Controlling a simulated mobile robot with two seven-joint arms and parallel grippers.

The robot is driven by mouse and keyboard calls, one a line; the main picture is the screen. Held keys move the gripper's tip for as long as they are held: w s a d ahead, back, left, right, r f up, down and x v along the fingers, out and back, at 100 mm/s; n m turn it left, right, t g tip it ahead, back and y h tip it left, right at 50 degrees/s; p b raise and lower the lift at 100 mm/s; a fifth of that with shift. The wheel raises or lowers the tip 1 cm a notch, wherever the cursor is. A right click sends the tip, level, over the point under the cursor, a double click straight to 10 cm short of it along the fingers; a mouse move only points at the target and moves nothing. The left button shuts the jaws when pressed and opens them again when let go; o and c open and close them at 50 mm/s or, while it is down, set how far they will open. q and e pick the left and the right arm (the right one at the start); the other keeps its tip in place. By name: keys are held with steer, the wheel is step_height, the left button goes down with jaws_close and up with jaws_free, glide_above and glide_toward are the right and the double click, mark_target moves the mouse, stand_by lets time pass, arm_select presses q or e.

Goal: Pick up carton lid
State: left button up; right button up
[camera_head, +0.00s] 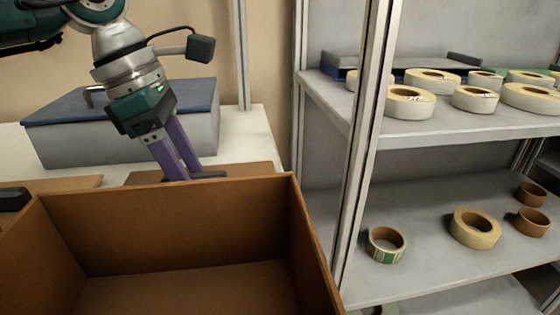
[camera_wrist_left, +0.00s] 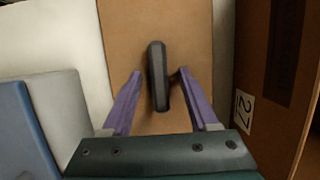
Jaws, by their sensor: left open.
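The carton lid (camera_head: 255,172) is a flat brown panel lying on the white table just behind the open carton (camera_head: 190,225). It has a dark bar handle (camera_head: 208,176), partly hidden by the carton's back wall and my fingers. My left gripper (camera_head: 187,173) points down at the handle with its purple fingers apart. In the left wrist view the lid (camera_wrist_left: 185,30) runs up the middle, and the dark handle (camera_wrist_left: 157,70) lies between the open fingers with a gap on the left; the right fingertip is very close to it. My right gripper is not in view.
A grey box with a blue top (camera_head: 200,125) stands behind on the table. Another brown panel (camera_head: 75,184) and a black object (camera_head: 12,199) lie at the left. A shelf rack (camera_head: 330,95) with several tape reels stands at the right, its post near the carton.

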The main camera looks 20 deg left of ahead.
arm_select(q)
jaws_close()
stand_by(0.3)
stand_by(0.3)
